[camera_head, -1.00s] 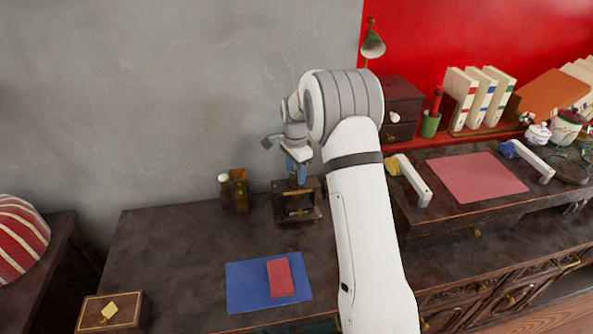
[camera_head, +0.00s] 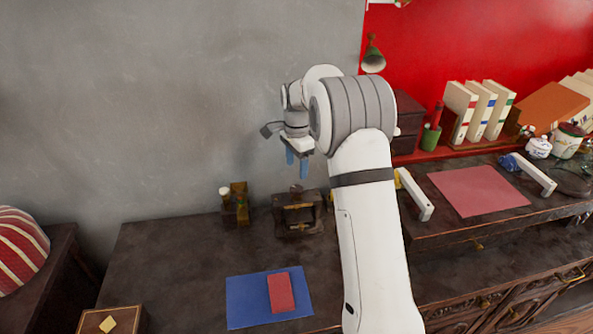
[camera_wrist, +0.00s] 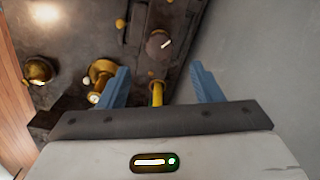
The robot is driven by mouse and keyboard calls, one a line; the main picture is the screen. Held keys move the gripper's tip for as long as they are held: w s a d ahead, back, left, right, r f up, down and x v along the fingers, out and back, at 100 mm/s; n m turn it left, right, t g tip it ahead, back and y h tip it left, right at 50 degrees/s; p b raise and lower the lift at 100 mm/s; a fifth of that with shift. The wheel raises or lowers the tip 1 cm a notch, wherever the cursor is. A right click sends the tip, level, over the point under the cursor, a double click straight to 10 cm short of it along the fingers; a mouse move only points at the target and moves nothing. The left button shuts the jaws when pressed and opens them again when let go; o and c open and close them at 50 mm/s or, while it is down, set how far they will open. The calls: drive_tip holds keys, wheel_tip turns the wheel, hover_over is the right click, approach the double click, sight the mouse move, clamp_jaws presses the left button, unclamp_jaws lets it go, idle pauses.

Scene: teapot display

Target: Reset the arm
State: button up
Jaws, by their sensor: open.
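My gripper (camera_head: 297,164) is open and empty, its two blue fingers pointing down above a small dark wooden box (camera_head: 299,212) on the dark table. A clear gap shows between the fingertips and the box in the head view. In the wrist view my gripper (camera_wrist: 160,85) shows its blue fingers spread apart with nothing held between them. My white arm reaches up from the bottom and hides part of the table and of the shelf behind it.
A blue mat (camera_head: 248,300) with a red book-like block (camera_head: 281,292) lies at the front. A small brass-and-dark object (camera_head: 238,203) stands left of the box. A raised shelf with a pink mat (camera_head: 478,190), a white handle (camera_head: 416,195) and books (camera_head: 483,108) is at right. The grey wall is behind.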

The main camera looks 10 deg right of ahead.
drive_tip(key=s+r+n+t, duration=0.1)
drive_tip(key=s+r+n, duration=0.7)
drive_tip(key=s, duration=0.9)
drive_tip(key=s+r+n+t+p, duration=0.1)
drive_tip(key=s+n, duration=0.5)
drive_tip(key=s, duration=1.4)
drive_tip(key=shift+d+t+p, duration=0.2)
drive_tip(key=shift+t+p, duration=0.1)
drive_tip(key=shift+p, duration=0.05)
drive_tip(key=shift+s, duration=0.1)
idle(3.5)
